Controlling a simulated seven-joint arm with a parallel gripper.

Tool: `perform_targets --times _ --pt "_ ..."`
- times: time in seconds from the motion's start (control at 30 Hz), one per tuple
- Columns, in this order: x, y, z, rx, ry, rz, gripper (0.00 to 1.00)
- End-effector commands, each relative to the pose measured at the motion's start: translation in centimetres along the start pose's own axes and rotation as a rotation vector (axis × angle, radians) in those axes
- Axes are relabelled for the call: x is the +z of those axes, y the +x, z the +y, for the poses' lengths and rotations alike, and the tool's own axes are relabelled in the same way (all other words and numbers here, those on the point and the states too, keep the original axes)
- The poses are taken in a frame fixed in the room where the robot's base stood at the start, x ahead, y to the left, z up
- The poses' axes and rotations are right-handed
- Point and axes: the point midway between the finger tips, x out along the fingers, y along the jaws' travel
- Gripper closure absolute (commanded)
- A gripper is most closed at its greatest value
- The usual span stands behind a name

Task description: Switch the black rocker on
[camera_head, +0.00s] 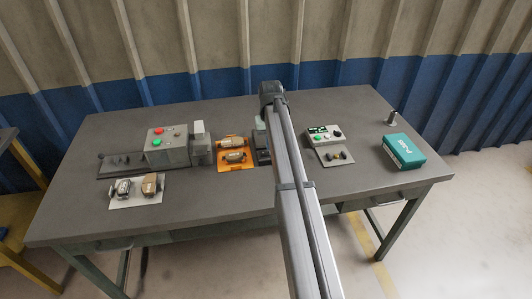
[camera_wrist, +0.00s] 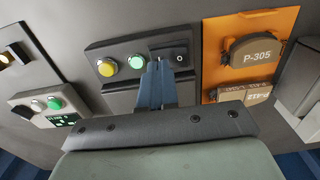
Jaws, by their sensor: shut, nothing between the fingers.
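The black rocker (camera_wrist: 180,56) is on a dark control box (camera_wrist: 100,48) in the wrist view, at the right end of its face, with a pale round mark on its right part. A yellow button (camera_wrist: 107,67) and a green button (camera_wrist: 137,62) sit to its left. My gripper (camera_wrist: 157,66) is shut and empty, with its blue-grey fingers in front of the box, at the rocker's left part. They hide some of it, and I cannot tell whether they touch it. In the head view my arm covers much of the dark box (camera_head: 261,140).
An orange tray (camera_wrist: 212,55) with labelled brake parts stands right of the box in the wrist view. Another button panel (camera_wrist: 38,103) is on the left.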

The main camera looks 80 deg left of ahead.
Motion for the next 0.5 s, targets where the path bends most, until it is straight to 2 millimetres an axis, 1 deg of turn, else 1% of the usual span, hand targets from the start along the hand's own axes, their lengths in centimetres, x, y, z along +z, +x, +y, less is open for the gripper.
perform_targets --times 0.5 --pt "0.0 -3.4 0.0 0.000 0.000 0.000 1.00"
